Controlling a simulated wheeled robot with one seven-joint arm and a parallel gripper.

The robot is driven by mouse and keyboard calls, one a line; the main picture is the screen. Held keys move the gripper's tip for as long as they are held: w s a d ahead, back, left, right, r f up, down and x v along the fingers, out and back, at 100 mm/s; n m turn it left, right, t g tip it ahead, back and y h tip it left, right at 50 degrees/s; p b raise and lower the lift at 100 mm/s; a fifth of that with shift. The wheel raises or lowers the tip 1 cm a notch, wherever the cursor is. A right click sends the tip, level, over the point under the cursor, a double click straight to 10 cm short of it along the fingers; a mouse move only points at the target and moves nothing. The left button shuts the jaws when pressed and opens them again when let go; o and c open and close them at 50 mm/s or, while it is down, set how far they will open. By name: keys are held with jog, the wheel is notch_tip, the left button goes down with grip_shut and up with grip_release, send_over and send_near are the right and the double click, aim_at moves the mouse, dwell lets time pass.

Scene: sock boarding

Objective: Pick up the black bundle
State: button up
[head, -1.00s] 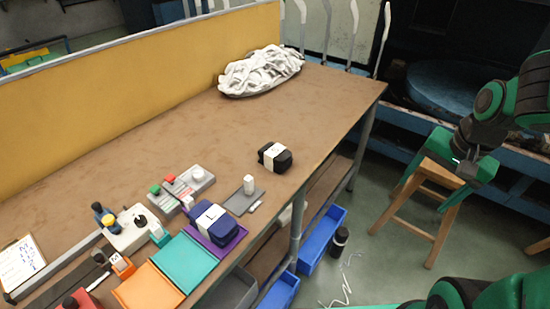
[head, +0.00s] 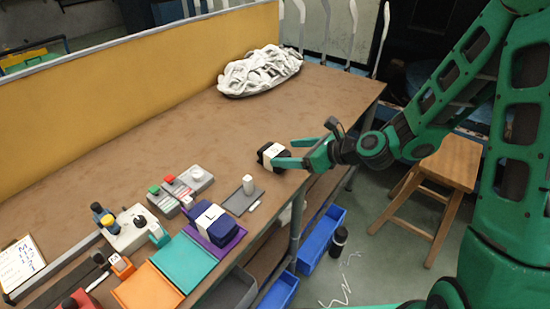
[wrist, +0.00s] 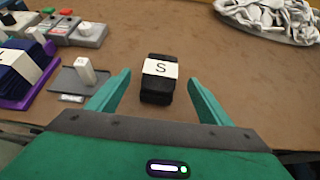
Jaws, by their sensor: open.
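The black bundle (head: 268,153) lies on the brown table near its right edge. A white band marked "S" wraps it, and the bundle shows clearly in the wrist view (wrist: 158,88). My gripper (head: 300,153) is at the table's right edge, beside the bundle. In the wrist view its two green fingers (wrist: 158,92) are spread, one on each side of the bundle, with gaps between. The head view hides part of the bundle's right side behind a finger.
A grey tray with a white peg (head: 240,202) and a dark blue bundle on a purple tray (head: 238,236) stand nearby. A grey control box (head: 200,179) is to the left. A pile of white fabric (head: 258,72) lies at the back. The table's middle is clear.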

aim_at(266, 152)
jog(key=x, duration=1)
jog(key=shift+w+a, duration=0.1)
jog(key=shift+w, duration=0.1)
jog(key=shift+c, duration=0.6)
jog(key=c, duration=1.2)
jog(key=shift+o, duration=0.2)
